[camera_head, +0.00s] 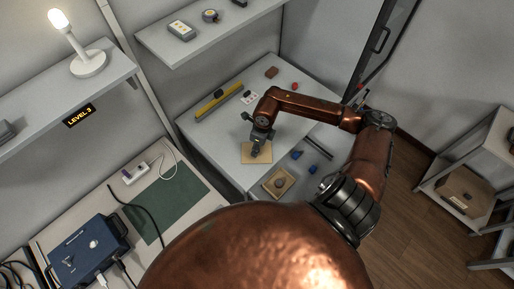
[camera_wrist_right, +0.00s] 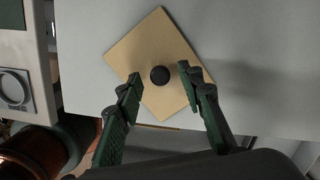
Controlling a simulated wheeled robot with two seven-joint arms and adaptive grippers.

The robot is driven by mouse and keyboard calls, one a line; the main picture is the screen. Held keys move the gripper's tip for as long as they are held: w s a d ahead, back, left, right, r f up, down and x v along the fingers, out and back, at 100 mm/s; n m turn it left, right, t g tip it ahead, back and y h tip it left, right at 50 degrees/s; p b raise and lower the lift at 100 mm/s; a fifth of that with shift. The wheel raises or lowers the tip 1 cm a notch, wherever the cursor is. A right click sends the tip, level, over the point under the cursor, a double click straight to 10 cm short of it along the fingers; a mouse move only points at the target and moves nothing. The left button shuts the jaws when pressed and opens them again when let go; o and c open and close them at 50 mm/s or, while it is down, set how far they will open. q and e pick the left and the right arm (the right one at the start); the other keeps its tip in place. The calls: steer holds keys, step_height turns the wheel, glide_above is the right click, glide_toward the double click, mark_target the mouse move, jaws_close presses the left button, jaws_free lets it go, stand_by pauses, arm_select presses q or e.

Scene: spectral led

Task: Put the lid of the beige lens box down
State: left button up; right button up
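The beige lid (camera_head: 247,158) is a flat square on the grey table, under my right gripper (camera_head: 259,146). In the right wrist view the lid (camera_wrist_right: 135,53) has a round dark knob (camera_wrist_right: 160,75) in its middle. The two green fingers of my right gripper (camera_wrist_right: 160,82) stand apart on either side of the knob, with gaps visible. The open beige lens box (camera_head: 291,180) sits nearer the table's front edge, with something round and dark inside. My left gripper is out of view.
Small blue items (camera_head: 312,169) and a dark rod (camera_head: 319,147) lie right of the box. A yellow level-like bar (camera_head: 218,101) lies at the back left. A brown block (camera_head: 271,72) and a red ball (camera_head: 294,86) lie at the back.

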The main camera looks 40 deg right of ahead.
mark_target(260, 154)
step_height(260, 154, up, 11)
steer(key=s, duration=0.1)
steer(key=shift+d+r, duration=0.2)
steer(key=shift+d, duration=0.1)
steer(key=shift+s, duration=0.1)
